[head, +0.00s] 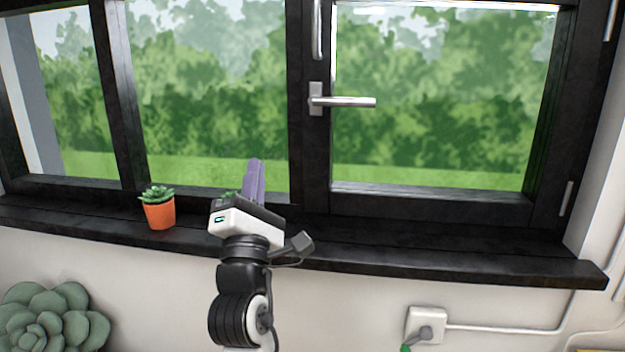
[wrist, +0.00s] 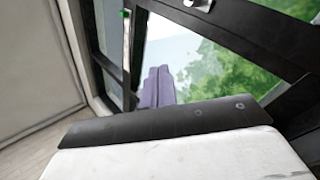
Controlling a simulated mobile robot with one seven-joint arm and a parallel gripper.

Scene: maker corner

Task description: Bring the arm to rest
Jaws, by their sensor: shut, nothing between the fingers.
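My gripper (head: 254,180) is raised in front of the window, with its purple fingers pointing up and closed together. In the head view it stands before the dark sill, and nothing shows between the fingers. The fingers also show in the wrist view (wrist: 156,88), in front of the window glass. My arm rises from the bottom middle of the head view. A bit of green plant shows just behind the gripper's body and is mostly hidden by it.
An orange pot with a small succulent (head: 160,212) stands on the black window sill (head: 400,255), left of my gripper. The window handle (head: 342,102) is up to the right. A wall socket (head: 427,325) with a cable is at lower right. A large succulent (head: 50,318) is at lower left.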

